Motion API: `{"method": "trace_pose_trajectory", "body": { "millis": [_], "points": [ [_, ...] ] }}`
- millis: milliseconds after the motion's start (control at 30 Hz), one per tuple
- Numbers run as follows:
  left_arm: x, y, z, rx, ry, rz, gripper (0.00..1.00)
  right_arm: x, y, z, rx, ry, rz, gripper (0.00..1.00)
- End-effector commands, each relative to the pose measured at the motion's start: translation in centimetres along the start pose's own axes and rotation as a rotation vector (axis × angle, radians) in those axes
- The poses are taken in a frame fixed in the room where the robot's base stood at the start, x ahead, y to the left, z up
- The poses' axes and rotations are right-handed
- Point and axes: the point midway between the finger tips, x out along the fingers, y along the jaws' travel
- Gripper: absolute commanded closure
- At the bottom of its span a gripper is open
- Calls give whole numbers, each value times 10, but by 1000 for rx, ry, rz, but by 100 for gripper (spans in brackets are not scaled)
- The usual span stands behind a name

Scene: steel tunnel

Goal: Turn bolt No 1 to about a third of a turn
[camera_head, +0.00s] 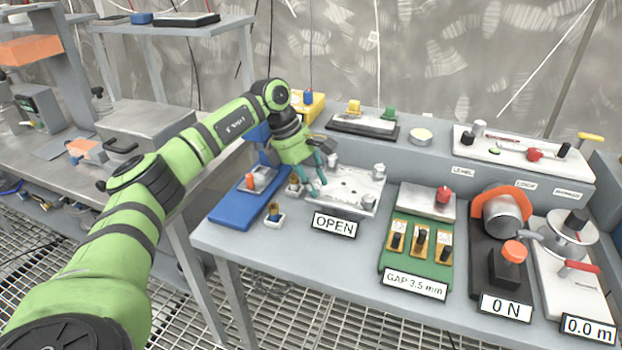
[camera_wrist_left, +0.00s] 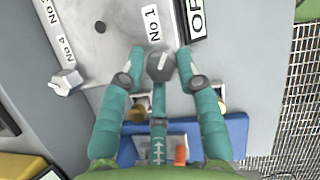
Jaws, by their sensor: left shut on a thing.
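The bolt labelled No 1 (camera_wrist_left: 160,66) has a dark grey hex head and stands at a corner of the pale metal plate (camera_head: 348,190), near the OPEN sign (camera_head: 334,225). My left gripper (camera_head: 314,183), with teal fingers, reaches down over that corner and is shut on the head of bolt No 1. In the wrist view the fingertips flank the head on both sides. The fingers hide this bolt in the head view. The bolt at label No 4 (camera_wrist_left: 66,82) has a white mark on its head and stands apart from the fingers. My right gripper is not in view.
A blue tray (camera_head: 242,201) with small parts lies left of the plate. The green gap-gauge board (camera_head: 417,267) stands to the right, then the 0 N device (camera_head: 497,265) and a winch-like device (camera_head: 570,235). A raised shelf runs behind.

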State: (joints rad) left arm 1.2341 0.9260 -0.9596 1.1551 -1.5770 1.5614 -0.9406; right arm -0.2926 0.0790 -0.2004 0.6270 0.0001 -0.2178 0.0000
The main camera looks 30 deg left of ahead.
Motion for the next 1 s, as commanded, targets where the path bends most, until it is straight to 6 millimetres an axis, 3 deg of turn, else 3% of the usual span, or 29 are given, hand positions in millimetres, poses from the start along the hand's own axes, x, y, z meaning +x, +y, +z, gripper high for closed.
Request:
{"method": "trace_pose_trajectory", "body": {
  "millis": [33,300,333,367,400,767,1000],
  "points": [
    [-1,0,7,11,-16,1,99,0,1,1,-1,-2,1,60],
    [-1,-1,7,12,-15,0,99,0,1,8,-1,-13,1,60],
    [0,-1,7,12,-15,-1,62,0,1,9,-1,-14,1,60],
    [0,-1,7,12,-14,-1,50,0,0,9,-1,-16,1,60],
    [0,-1,7,11,-13,-1,46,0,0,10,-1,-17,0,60],
    [-3,0,2,4,-5,-1,46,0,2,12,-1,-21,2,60],
    [-41,0,4,4,-7,4,46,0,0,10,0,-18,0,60]
  ]
}}
